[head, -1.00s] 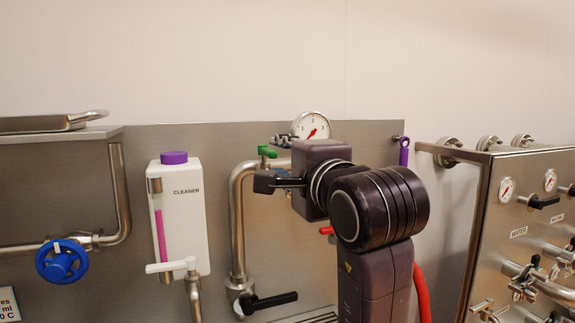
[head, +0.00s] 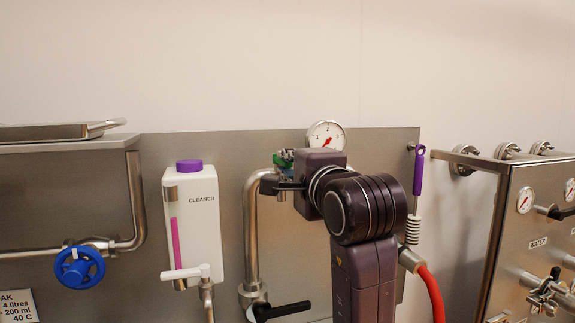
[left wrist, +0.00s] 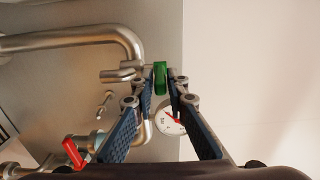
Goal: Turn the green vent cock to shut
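The green vent cock (head: 280,158) is on the pipe left of the round gauge, partly hidden behind my left gripper in the head view. In the left wrist view its green handle (left wrist: 160,78) shows edge-on between the two fingertips. My left gripper (head: 284,180) is at the cock. In the left wrist view the left gripper (left wrist: 161,80) is open, one finger on each side of the handle, with narrow gaps visible. I cannot tell whether either finger touches it. My right gripper is not in view.
The pressure gauge (head: 326,135) stands just right of the cock. A red handle (left wrist: 74,153) shows low in the left wrist view. A white cleaner box (head: 200,220), blue handwheel (head: 79,266), black-handled valve (head: 281,311), purple-handled brush (head: 418,172) and red hose (head: 433,292) are around.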

